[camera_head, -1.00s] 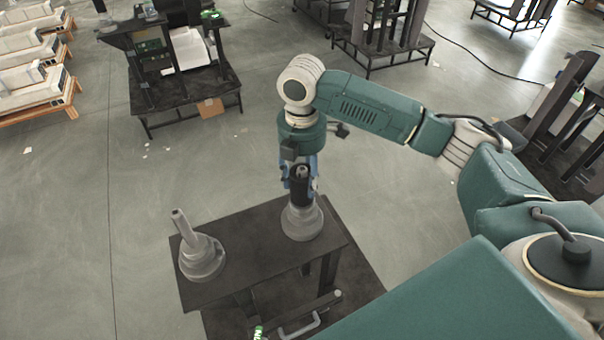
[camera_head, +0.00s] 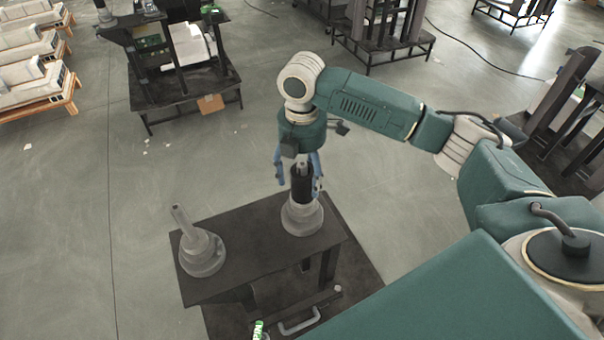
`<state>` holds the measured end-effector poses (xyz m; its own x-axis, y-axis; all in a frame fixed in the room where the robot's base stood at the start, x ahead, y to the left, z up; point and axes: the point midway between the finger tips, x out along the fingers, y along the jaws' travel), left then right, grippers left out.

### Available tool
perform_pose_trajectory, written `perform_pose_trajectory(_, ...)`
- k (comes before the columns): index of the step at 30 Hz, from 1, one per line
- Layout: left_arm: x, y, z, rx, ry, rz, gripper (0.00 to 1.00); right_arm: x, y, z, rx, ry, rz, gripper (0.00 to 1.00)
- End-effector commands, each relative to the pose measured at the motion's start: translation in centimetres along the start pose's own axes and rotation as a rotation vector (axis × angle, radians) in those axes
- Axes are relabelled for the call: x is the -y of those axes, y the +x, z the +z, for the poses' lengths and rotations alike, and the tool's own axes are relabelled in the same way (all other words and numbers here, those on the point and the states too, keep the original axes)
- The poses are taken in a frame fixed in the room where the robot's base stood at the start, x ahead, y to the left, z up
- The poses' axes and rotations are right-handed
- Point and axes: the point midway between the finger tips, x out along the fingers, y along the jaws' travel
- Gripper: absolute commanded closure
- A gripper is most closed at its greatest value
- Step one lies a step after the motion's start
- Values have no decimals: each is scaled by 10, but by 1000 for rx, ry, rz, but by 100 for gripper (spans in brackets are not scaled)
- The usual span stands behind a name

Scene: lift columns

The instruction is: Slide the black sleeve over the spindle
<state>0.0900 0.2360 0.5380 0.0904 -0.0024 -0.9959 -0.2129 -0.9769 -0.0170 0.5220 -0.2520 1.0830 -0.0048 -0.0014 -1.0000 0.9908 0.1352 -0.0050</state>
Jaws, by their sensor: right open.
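The black sleeve (camera_head: 302,188) stands upright around a spindle (camera_head: 303,168) on the grey stepped base at the right end of the dark table. The spindle's grey tip shows above the sleeve's top. My right gripper (camera_head: 299,181) points down over it, its blue fingers spread on either side of the sleeve and apart from it. A second grey base (camera_head: 202,256) at the table's left end carries a bare, leaning-looking spindle (camera_head: 181,219). My left gripper is not in view.
The dark table (camera_head: 250,250) has a clear top between the two bases. A metal handle (camera_head: 299,324) and a green-and-white object (camera_head: 258,330) show low in front. A cluttered black cart (camera_head: 188,90) stands behind on open floor.

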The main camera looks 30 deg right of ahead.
Motion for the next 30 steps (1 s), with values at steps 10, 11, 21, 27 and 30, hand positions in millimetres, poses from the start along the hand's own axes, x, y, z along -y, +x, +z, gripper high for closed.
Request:
perform_pose_trajectory(10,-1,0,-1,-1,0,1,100,-2,-61,0,-1,-1,9,33)
perform_pose_trajectory(11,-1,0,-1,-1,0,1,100,-2,-67,0,-1,-1,9,33)
perform_pose_trajectory(21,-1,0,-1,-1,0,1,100,-1,-117,0,-1,-1,6,33)
perform_pose_trajectory(27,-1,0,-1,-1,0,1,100,0,-121,0,0,0,4,33)
perform_pose_trajectory(30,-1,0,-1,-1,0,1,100,0,-121,0,0,0,4,33)
